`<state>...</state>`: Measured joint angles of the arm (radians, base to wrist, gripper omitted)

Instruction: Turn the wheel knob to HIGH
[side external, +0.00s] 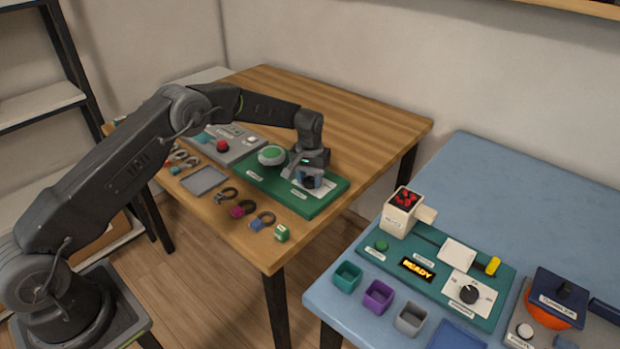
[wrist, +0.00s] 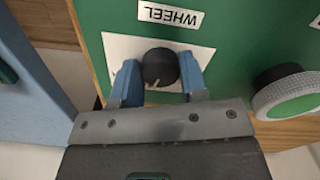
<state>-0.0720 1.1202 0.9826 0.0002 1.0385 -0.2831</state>
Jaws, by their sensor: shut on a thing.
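The wheel knob (wrist: 159,65) is a dark round knob with a small pale pointer mark on its lower edge in the wrist view. It sits on a white plate (wrist: 117,48) next to a label reading WHEEL (wrist: 170,15), which is upside down in that view. My gripper (wrist: 160,80) has its blue fingers on the knob's two sides and is shut on it. In the side view my gripper (side external: 311,181) is low over the right part of the green panel (side external: 327,202) and hides the knob. No HIGH mark is readable.
A round green-topped button (side external: 271,155) is left of my gripper on the same panel. A grey panel with a red button (side external: 222,146) is farther left. A blue table (side external: 480,170) with another dial (side external: 469,293) stands at right.

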